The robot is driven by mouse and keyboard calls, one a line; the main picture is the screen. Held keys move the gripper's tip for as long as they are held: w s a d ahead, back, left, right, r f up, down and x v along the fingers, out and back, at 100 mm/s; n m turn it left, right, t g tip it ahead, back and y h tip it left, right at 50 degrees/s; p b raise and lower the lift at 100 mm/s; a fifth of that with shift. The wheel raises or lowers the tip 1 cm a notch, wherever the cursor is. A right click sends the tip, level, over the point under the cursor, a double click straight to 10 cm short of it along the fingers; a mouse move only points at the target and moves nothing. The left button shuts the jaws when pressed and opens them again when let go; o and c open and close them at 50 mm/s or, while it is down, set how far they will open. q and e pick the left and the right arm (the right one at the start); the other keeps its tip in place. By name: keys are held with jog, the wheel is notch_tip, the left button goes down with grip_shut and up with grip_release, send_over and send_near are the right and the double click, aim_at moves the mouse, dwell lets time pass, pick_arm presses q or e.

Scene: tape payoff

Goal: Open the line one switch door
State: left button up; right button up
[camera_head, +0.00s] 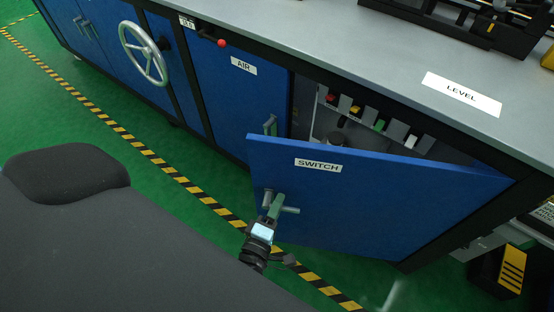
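The blue switch door (350,205), labelled SWITCH, stands partly open. Its left edge is swung out from the cabinet, and it is hinged at the right. A grey-green handle (268,200) is near its left edge. My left gripper (275,206) is at this handle, in front of the door. Its fingers overlap the handle, and I cannot tell whether they are closed around it. Behind the door, the cabinet opening shows a row of red, yellow and green switches (354,110). The lower inside is hidden by the door. My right gripper is not in view.
A blue door labelled AIR (225,85) is shut at the left, with a handwheel (143,53) farther left. The grey worktop (330,40) bears a LEVEL label. Yellow-black floor tape (150,155) runs along the green floor. A black-yellow box (500,272) stands at the lower right.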

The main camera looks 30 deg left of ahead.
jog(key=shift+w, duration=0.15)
pick_arm(q)
jog(key=shift+s, duration=0.25)
jog(key=s+d, duration=0.1)
jog(key=s, duration=0.6)
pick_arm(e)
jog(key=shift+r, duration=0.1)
pick_arm(q)
jog(key=shift+s, duration=0.1)
